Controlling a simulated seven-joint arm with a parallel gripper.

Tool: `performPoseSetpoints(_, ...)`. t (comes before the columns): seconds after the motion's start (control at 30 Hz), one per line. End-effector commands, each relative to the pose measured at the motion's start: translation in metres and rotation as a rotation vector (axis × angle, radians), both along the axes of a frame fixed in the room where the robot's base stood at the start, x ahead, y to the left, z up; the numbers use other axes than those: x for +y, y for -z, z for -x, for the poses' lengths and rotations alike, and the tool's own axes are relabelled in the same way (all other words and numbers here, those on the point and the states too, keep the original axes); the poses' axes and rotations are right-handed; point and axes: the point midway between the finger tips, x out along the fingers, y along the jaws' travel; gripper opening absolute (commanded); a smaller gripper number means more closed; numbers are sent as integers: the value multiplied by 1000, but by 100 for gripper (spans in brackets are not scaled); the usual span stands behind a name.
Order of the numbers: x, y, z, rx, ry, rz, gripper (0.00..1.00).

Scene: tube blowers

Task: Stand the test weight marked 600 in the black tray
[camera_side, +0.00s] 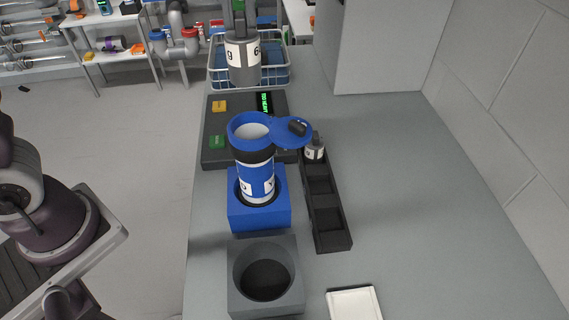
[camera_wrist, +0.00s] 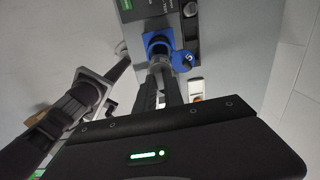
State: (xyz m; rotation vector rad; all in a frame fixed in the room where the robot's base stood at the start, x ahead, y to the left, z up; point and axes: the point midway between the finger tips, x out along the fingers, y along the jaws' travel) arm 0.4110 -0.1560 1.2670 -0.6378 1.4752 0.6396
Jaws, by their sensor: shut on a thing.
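A dark grey test weight (camera_side: 243,62) with a white label band hangs at the top of the side view. A 6 and a 9-like mark show on its label; the full number cannot be read. My gripper (camera_side: 240,24) is shut on it from above and holds it in the air, upright. The black tray (camera_side: 333,242) lies to the right of the blue holder, with several compartments in a row. A small weight (camera_side: 315,150) stands in its far compartment; the nearer ones look empty. In the wrist view my gripper's dark fingers (camera_wrist: 160,75) point toward the bench.
A blue tube (camera_side: 255,165) with an open lid stands tall in a blue holder (camera_side: 260,216), beside the tray. An empty grey holder (camera_side: 265,305) is in front. A dark panel (camera_side: 218,125) and a wire basket (camera_side: 278,75) lie behind.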

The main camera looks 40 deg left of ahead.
Motion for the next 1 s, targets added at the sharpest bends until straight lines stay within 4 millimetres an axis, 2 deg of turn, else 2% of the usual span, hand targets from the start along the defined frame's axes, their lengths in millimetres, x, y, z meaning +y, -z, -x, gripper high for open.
performPoseSetpoints(0.13,8,10,-11,1,-130,0,0)
performPoseSetpoints(0.27,27,34,-33,4,-419,-2,0)
performPoseSetpoints(0.37,46,57,-51,4,-698,0,0)
performPoseSetpoints(0.6,109,120,-86,4,-1464,-2,0)
performPoseSetpoints(0.7,132,142,-93,3,-1727,-1,0)
performPoseSetpoints(0.8,147,156,-97,1,-1906,0,0)
performPoseSetpoints(0.9,155,169,-97,2,-2021,-1,0)
performPoseSetpoints(1.0,157,198,-91,6,-2150,-7,0)
